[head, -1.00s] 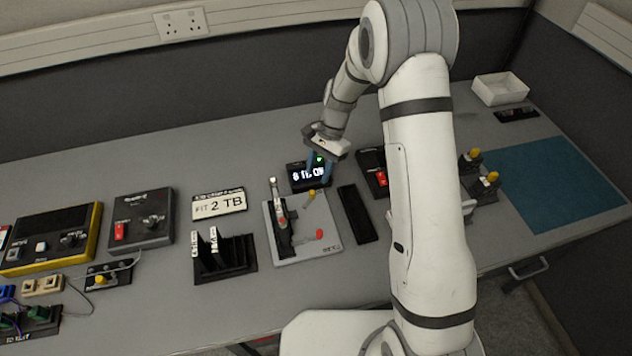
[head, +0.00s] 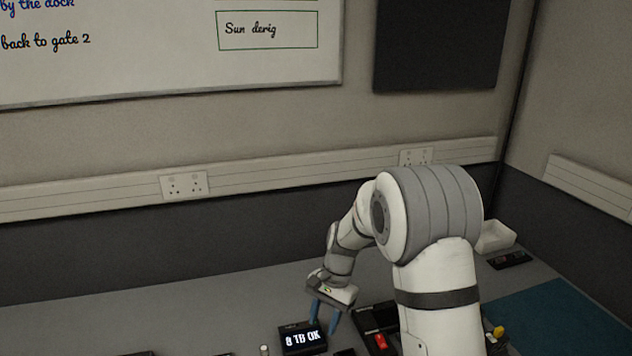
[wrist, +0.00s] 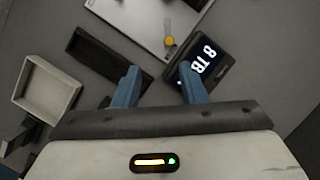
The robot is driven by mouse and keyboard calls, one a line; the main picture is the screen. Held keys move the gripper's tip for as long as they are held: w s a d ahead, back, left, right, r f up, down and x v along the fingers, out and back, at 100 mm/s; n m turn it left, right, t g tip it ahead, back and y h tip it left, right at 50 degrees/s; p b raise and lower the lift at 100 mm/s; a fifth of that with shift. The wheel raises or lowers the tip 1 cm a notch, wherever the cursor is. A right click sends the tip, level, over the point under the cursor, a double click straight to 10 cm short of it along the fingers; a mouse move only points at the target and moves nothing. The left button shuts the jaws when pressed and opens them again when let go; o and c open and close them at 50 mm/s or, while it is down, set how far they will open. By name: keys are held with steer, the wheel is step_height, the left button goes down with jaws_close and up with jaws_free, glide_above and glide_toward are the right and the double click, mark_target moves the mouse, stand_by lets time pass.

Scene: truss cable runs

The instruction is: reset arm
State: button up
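In the wrist view a black tray (wrist: 108,55), a white box (wrist: 46,91) and a light plate with a yellow knob (wrist: 169,41) lie around. A teal mat (head: 555,315) is at the right of the bench. Wall sockets (head: 184,186) and a whiteboard (head: 160,50) are behind.

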steer(key=s+d+r+n+t+h, duration=0.1)
steer(key=s+d+r+n+t, duration=0.1)
steer(key=s+d+r, duration=0.3)
steer(key=s+d+r+n+t, duration=0.15)
steer(key=s+r, duration=0.25)
steer(key=r, duration=0.4)
steer(key=s+d+r+n+t, duration=0.1)
steer(key=s+d+r, duration=0.1)
steer(key=s, duration=0.5)
steer(key=s+d+r+n+t+h, duration=0.1)
steer(key=s+d+r+n, duration=0.1)
steer(key=s+d, duration=0.2)
steer(key=s, duration=0.2)
steer(key=shift+s+d+t+h, duration=0.3)
steer(key=shift+s+d+t, duration=0.05)
steer(key=shift+s+d, duration=0.05)
steer(key=shift+c, duration=0.6)
